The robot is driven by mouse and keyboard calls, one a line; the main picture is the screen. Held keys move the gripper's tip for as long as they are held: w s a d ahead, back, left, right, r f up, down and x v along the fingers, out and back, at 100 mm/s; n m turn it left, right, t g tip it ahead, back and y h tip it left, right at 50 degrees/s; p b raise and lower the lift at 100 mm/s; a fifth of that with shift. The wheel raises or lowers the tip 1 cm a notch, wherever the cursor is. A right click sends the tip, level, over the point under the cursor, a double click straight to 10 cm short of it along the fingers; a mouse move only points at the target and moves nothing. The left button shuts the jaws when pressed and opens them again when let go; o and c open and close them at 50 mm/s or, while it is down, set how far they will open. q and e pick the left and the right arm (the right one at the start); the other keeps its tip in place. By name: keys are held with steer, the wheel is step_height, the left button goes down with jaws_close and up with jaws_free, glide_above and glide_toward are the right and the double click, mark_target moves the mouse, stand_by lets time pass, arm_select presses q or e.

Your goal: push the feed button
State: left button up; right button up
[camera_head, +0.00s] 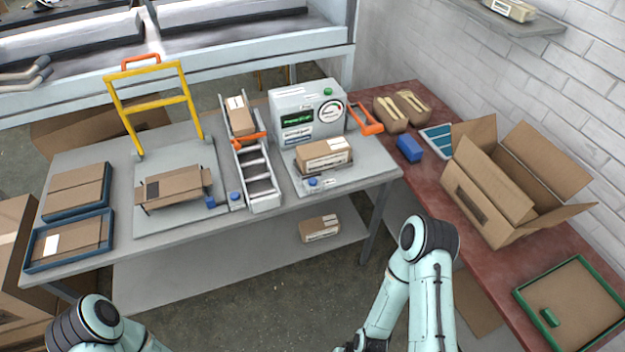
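Several button-like parts show on the grey table, and I cannot read which is the feed button. A small blue button (235,196) sits on a pale block at the front left of the roller chute (260,183). Another blue button (312,182) sits in front of the press machine (307,113), below a carton (324,154) on its plate. My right gripper (362,346) is mostly cut off at the bottom edge, well short of the table. My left gripper is out of view; only its arm shows bottom left.
Blue trays (68,240) lie at the far left. An open carton (500,190) and a green-rimmed tray (575,305) are on the red counter at right. An orange handle (368,122) juts beside the machine.

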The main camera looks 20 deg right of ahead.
jaws_close()
stand_by(1.4)
